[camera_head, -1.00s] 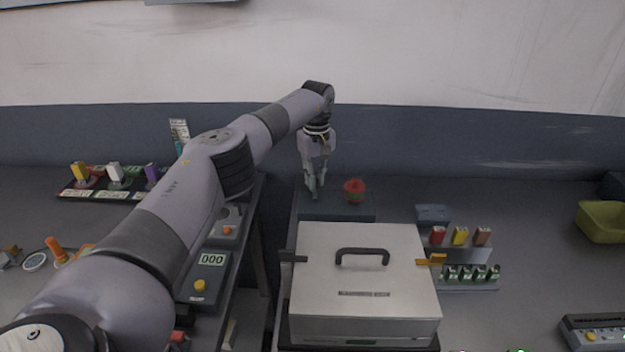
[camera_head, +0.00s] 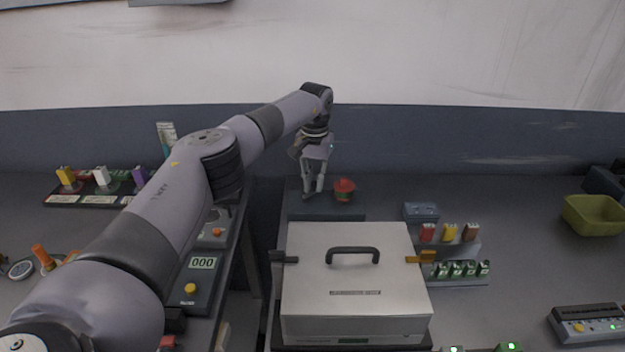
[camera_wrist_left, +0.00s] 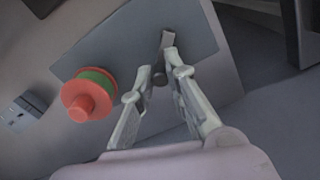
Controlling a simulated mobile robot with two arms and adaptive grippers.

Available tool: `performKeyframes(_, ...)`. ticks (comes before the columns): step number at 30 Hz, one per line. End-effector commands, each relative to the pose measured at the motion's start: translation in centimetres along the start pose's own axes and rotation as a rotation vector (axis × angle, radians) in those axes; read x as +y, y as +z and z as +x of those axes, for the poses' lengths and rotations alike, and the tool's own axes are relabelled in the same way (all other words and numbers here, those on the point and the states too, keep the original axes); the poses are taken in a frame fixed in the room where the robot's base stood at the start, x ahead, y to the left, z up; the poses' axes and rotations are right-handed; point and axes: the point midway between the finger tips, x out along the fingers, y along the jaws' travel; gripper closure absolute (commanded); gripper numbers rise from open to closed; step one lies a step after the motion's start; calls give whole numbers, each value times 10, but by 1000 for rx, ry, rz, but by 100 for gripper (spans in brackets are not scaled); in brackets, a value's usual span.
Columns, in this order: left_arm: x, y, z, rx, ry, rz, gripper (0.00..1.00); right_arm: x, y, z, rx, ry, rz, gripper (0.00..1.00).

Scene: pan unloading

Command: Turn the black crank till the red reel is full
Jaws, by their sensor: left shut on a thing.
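The red reel (camera_head: 344,191) stands on a dark grey base plate at the back of the bench. In the left wrist view, the reel (camera_wrist_left: 90,95) has red flanges and a green band between them. The black crank (camera_wrist_left: 166,42) shows there as a dark arm and knob on the plate beside the reel, partly hidden by the fingers. My left gripper (camera_head: 313,194) points down just left of the reel in the head view. Its fingertips (camera_wrist_left: 160,80) are shut on the crank's knob and apart from the reel. My right gripper is not in view.
A silver lidded box (camera_head: 357,265) with a black handle stands in front of the reel. A rack with coloured blocks (camera_head: 455,257) is to its right. A green bin (camera_head: 593,216) stands far right. A counter box reading 000 (camera_head: 203,264) lies below my left arm.

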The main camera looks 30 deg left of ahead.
Motion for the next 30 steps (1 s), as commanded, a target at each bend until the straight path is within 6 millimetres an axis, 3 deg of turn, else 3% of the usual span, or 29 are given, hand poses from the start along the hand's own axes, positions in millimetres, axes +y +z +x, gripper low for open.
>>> performKeyframes(22,2,1,-1,2,-1,93,100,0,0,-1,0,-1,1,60)
performKeyframes(23,2,1,-1,2,-1,93,85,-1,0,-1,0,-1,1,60)
performKeyframes(30,2,1,0,1,-1,93,69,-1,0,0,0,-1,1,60)
